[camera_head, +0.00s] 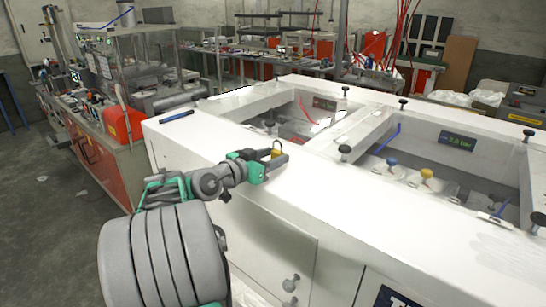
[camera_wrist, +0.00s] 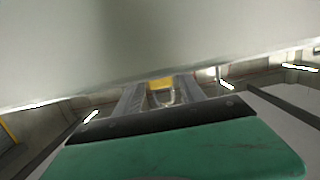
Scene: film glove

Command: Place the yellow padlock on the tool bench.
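The small yellow padlock (camera_head: 277,151) is at my gripper's tip, just over the white top near its front edge. In the wrist view the padlock (camera_wrist: 160,85) sits between the two grey fingers, its shackle toward the palm. My gripper (camera_head: 274,156) appears closed on it, with a finger against each side. I cannot tell whether the padlock touches the white surface. A cluttered bench with red cabinet fronts (camera_head: 92,165) stands at the left; tools and small parts lie on it. I cannot tell for sure which surface is the tool bench.
The large white machine frame (camera_head: 390,205) has sunken openings, black knobs and a blue and a yellow knob (camera_head: 427,174). A blue-black tool (camera_head: 176,116) lies on its left corner. Grey floor (camera_head: 45,215) is open at the left. Shelving (camera_head: 290,55) stands behind.

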